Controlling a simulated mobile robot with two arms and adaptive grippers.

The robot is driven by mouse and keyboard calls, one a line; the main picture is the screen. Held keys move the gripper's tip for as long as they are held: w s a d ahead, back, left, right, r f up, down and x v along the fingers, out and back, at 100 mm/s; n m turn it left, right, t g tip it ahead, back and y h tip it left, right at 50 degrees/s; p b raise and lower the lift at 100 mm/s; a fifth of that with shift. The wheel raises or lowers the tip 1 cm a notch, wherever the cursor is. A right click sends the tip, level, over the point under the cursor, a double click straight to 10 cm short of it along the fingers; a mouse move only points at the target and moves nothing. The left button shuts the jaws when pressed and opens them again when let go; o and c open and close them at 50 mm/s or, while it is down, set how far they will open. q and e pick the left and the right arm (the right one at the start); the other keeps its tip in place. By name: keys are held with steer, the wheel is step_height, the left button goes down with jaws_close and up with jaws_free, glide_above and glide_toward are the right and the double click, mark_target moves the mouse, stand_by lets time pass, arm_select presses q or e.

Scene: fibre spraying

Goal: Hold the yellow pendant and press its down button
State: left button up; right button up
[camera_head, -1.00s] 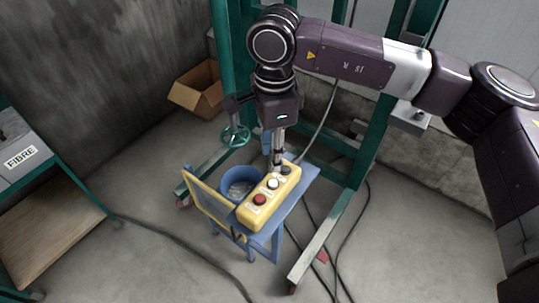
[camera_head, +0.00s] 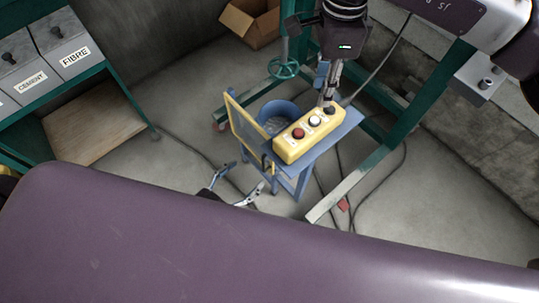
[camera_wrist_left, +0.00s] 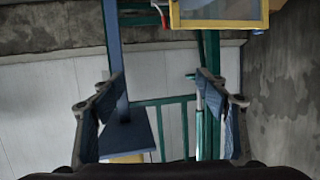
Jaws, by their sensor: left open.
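The yellow pendant (camera_head: 310,135) lies on a small blue stand (camera_head: 345,127) in the head view. It has red, white and dark buttons in a row along its top. My right gripper (camera_head: 328,102) points down at the pendant's far end, by the dark button. Its fingers look narrow from here, and I cannot tell whether they touch or grip. My left gripper (camera_head: 248,177) is open and empty, low in front of the stand and left of the pendant. Its two spread fingers also show in the left wrist view (camera_wrist_left: 160,105), with nothing between them held.
A yellow-framed panel (camera_head: 247,127) stands at the stand's left side, with a blue bucket (camera_head: 279,110) behind it. A green steel frame (camera_head: 425,107) rises on the right. Cables cross the floor. A shelf with a FIBRE box (camera_head: 72,60) is at the left.

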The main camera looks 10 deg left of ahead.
mark_target(294, 140)
arm_select(q)
steer(key=d+r+m+h, duration=0.1)
steer(key=d+r, duration=0.1)
steer(key=r, duration=0.3)
steer(key=d+r+t+h, duration=0.1)
steer(key=d+r+h, duration=0.1)
steer(key=r, duration=0.3)
steer(key=s+d+r+m+h, duration=0.1)
steer(key=r, duration=0.4)
steer(key=shift+d+r+m, duration=0.2)
steer(key=shift+d+m, duration=0.1)
steer(key=shift+d, duration=0.1)
steer(key=shift+w+d+r+h, duration=0.15)
steer(key=shift+d+r+h, duration=0.05)
steer(key=shift+d+r, duration=0.25)
steer(key=shift+w+d+r+h, duration=0.2)
steer(key=shift+d+r, duration=0.1)
steer(key=shift+d, duration=0.2)
steer(key=shift+x, duration=3.95)
steer(key=shift+r, duration=0.15)
steer(key=shift+c, duration=0.4)
steer(key=c, duration=1.5)
arm_select(e)
jaws_close()
